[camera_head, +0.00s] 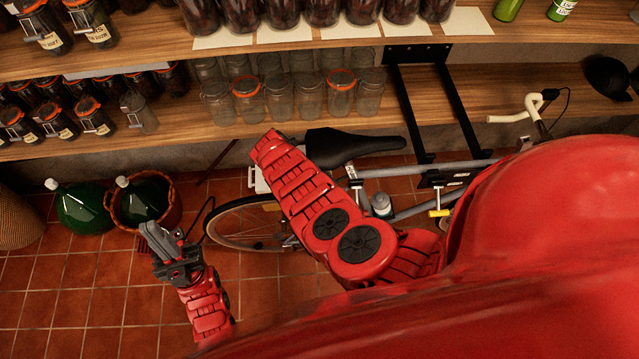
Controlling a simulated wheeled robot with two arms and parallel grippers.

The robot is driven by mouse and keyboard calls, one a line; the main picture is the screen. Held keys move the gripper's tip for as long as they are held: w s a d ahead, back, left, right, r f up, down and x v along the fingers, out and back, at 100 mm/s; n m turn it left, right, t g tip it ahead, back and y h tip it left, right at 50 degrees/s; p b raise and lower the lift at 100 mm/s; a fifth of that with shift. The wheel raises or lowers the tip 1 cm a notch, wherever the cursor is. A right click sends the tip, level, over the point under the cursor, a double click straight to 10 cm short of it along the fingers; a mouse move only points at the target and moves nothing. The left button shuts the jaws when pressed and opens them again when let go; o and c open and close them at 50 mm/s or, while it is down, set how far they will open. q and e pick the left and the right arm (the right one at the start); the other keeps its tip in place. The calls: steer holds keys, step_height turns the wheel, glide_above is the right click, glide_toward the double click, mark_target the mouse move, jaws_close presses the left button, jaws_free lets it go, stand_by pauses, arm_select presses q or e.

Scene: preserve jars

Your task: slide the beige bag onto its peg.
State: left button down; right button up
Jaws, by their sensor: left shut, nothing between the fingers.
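I cannot make out a beige bag or its peg anywhere in the head view. My left gripper (152,232), grey at the end of a red wrist, is over the tiled floor at lower left. It is shut and empty, and points up and left in the picture. It appears in front of the floor near the green bottles, with no visible contact. My right gripper is not in view.
Wooden shelves (190,127) with several jars span the back. A bicycle (345,148) stands below them, partly hidden by my red arm. Green demijohns (80,207) and a wicker basket (174,214) stand at left. The lower-left floor (60,300) is clear.

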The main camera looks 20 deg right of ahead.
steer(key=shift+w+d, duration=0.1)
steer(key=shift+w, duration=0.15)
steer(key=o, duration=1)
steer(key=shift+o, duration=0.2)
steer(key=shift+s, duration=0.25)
